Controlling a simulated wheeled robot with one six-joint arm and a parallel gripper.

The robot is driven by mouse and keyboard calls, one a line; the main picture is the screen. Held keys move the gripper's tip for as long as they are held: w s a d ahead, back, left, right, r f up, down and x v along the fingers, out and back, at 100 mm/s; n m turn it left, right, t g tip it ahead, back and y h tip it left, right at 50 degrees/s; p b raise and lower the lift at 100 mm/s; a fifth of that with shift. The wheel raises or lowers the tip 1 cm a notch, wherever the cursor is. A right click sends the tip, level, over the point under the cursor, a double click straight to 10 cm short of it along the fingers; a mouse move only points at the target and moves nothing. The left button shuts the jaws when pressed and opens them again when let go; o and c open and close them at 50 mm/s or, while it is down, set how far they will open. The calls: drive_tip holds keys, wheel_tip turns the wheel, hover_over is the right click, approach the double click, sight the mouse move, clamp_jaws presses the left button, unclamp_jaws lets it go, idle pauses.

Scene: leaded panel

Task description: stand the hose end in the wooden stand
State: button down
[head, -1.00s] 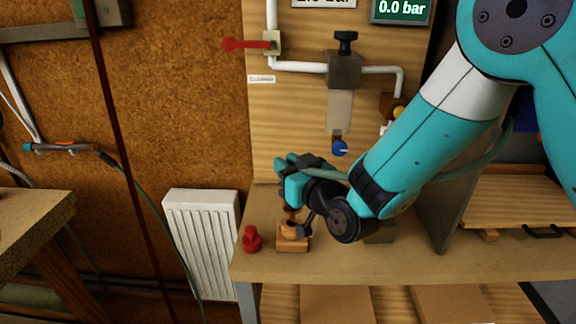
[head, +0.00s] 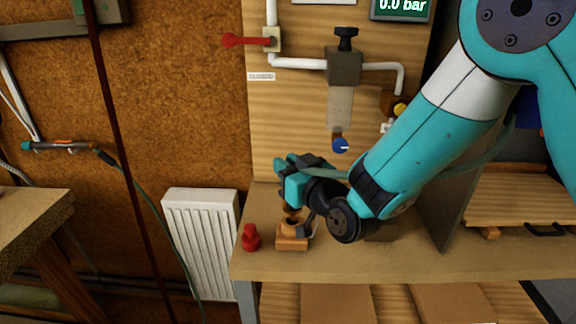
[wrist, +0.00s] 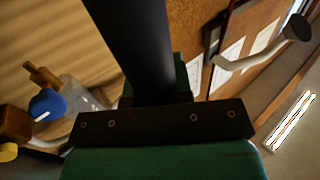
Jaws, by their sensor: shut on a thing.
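The wooden stand (head: 292,242), a small orange-brown block, sits on the bench near its front left. A green hose (head: 320,171) loops off my gripper. The wrist view does not show the stand.
A red knob-like piece (head: 251,238) stands just left of the stand on the bench (head: 335,265). Behind are a filter unit (head: 342,66) with a blue knob (head: 340,146) and a red lever (head: 242,41). A white radiator (head: 200,240) is left of the bench.

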drive_tip(key=shift+f+b, duration=1.75)
drive_tip(key=c, duration=0.9)
unclamp_jaws()
drive_tip(key=shift+r, duration=0.1)
drive_tip(key=shift+c, duration=0.2)
drive_tip(key=shift+s+d, duration=0.1)
drive_tip(key=shift+s, duration=0.05)
drive_tip(key=b+v, duration=1.7)
drive_tip(key=b, duration=0.2)
drive_tip(key=shift+b, duration=0.3)
